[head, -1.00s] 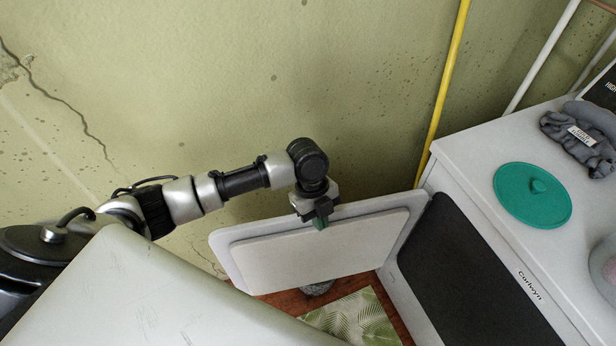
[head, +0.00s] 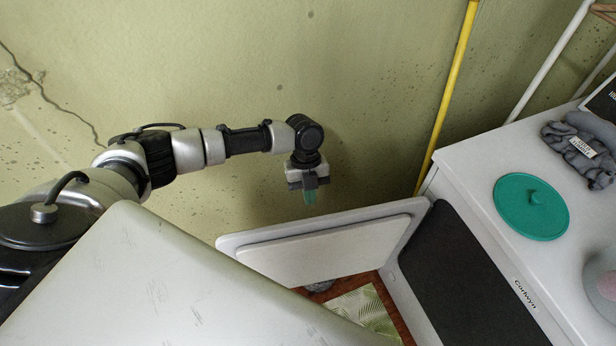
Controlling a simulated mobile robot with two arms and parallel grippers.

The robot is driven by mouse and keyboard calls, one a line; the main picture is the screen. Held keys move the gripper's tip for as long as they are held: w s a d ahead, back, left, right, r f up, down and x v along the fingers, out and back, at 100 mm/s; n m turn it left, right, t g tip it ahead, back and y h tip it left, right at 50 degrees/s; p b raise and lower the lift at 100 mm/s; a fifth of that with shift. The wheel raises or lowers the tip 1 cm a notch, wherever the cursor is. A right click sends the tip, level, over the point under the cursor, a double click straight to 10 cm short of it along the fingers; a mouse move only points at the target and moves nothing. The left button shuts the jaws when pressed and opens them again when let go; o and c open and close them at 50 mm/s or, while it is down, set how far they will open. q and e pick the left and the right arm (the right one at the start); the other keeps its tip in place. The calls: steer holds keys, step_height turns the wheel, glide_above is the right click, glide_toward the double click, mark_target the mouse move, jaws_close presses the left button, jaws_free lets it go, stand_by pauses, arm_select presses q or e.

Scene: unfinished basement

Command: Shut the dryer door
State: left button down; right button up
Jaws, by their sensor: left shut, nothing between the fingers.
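The dryer (head: 465,165) is a white box at the right, with a dark opening (head: 455,275) in its front. Its white door (head: 325,250) stands wide open, hinged at the dryer's far side by the wall and reaching left. My left gripper (head: 310,197) points down with greenish fingertips, shut and empty. It appears just behind the door's top edge, on the wall side; I cannot tell whether it touches. My right gripper is not in view.
On the dryer top lie a teal round lid (head: 532,207), a grey cloth item (head: 582,150) and a grey-pink round object (head: 603,285). A yellow pipe (head: 447,100) runs up the green wall behind. A leaf-patterned mat (head: 362,312) lies on the wooden floor below the door.

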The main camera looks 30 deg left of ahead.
arm_select(q)
steer(key=shift+x, duration=1.65)
